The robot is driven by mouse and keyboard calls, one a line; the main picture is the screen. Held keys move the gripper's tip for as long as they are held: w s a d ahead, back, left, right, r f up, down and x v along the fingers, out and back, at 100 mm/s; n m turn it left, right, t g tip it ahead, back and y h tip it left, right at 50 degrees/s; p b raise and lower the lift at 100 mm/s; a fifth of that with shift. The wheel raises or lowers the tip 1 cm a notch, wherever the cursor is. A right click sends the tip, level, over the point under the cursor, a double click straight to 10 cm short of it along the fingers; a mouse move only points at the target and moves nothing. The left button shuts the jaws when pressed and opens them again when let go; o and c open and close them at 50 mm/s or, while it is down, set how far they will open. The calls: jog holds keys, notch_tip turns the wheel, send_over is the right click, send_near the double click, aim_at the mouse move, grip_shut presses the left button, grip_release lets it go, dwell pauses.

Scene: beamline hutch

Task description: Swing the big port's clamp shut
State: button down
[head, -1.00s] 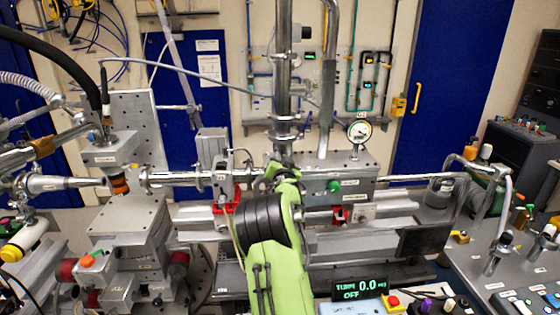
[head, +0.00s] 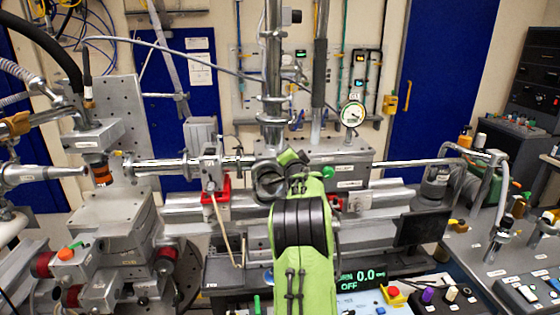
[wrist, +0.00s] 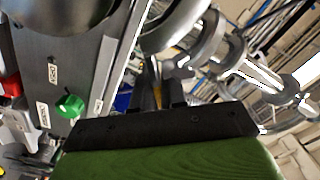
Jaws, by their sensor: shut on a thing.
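My gripper (wrist: 160,88) shows its dark fingers in the wrist view, close together on a small grey metal piece (wrist: 183,68), which looks like part of the big port's clamp. A large round steel flange (wrist: 178,28) is just beyond the fingertips. The hold is partly hidden by the gripper's body, and I cannot tell how far the clamp is swung. The arm ends near the foot of the thick upright pipe (head: 273,80), in front of the grey chamber (head: 345,160).
A round gauge (head: 352,114) and a green knob (head: 327,171) are close on the right. A horizontal beam pipe (head: 160,164) and a red bracket (head: 215,188) are on the left. A display box (head: 362,276) sits low in front. Bench fittings crowd the right.

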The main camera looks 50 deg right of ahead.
notch_tip(320, 180, down, 9)
jog(key=s+d+m+b, duration=0.2)
jog(key=m+b, duration=0.5)
jog(key=shift+d+m+b, duration=0.25)
jog(key=shift+m+b, duration=0.05)
jog(key=shift+f, duration=0.25)
jog(key=c, duration=1.3)
grip_release()
jog(key=shift+o, duration=0.2)
jog(key=shift+r, duration=0.1)
